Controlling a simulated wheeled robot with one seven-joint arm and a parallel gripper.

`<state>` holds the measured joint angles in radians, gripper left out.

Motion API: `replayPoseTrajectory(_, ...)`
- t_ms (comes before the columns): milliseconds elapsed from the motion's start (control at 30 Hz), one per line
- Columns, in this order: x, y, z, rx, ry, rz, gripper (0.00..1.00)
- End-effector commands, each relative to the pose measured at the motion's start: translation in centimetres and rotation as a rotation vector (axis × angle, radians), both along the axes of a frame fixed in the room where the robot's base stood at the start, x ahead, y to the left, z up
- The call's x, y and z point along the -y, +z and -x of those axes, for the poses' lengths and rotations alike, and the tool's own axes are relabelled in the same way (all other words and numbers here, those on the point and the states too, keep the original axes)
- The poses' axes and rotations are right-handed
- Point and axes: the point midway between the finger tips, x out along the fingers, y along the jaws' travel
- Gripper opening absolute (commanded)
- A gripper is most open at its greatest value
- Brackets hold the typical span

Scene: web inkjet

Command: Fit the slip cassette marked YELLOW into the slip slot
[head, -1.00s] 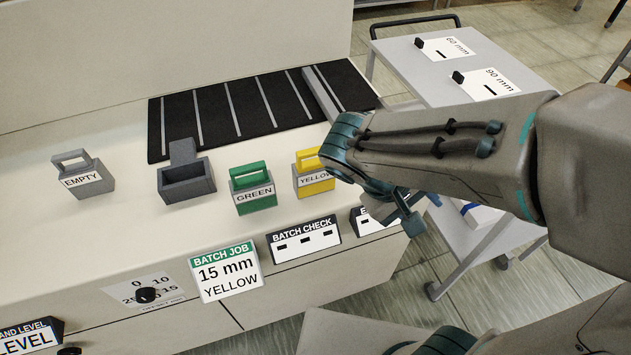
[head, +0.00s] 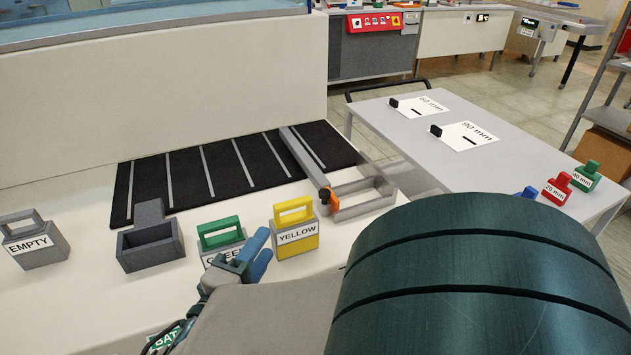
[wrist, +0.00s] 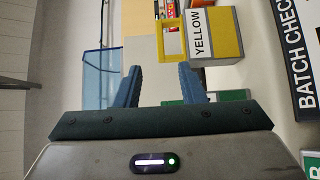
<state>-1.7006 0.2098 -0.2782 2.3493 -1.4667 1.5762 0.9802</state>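The yellow cassette marked YELLOW (head: 297,233) stands upright on the white bench, its handle on top. In the wrist view the yellow cassette (wrist: 213,33) shows beyond the fingers, apart from them. My gripper (head: 257,252) is in front of the green and yellow cassettes, its blue fingers apart and empty; it also shows open in the wrist view (wrist: 158,88). A grey open-topped holder (head: 152,247), possibly the slip slot, stands left of the green cassette. The green cassette (head: 222,235) is partly hidden by my gripper.
A grey cassette marked EMPTY (head: 38,246) stands at far left. A black striped mat (head: 220,170) and a grey frame with an orange knob (head: 365,208) lie behind. A side table (head: 400,135) at right holds cards and coloured blocks. My arm covers the lower right.

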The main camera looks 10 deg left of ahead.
Motion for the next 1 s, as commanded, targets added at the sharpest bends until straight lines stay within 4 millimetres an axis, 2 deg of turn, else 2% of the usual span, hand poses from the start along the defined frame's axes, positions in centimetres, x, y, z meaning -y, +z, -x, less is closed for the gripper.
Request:
replayPoseTrajectory(100,0.7,0.0,-2.4,-0.001,-0.006,0.000,0.36)
replayPoseTrajectory(300,1.4,0.0,-5.6,-0.002,-0.004,0.000,0.36)
replayPoseTrajectory(533,1.8,0.0,-7.3,-0.002,-0.004,0.001,0.36)
replayPoseTrajectory(800,2.8,0.0,-11.2,-0.003,-0.006,0.000,0.36)
replayPoseTrajectory(1000,3.0,0.0,-12.0,-0.003,-0.003,0.001,0.36)
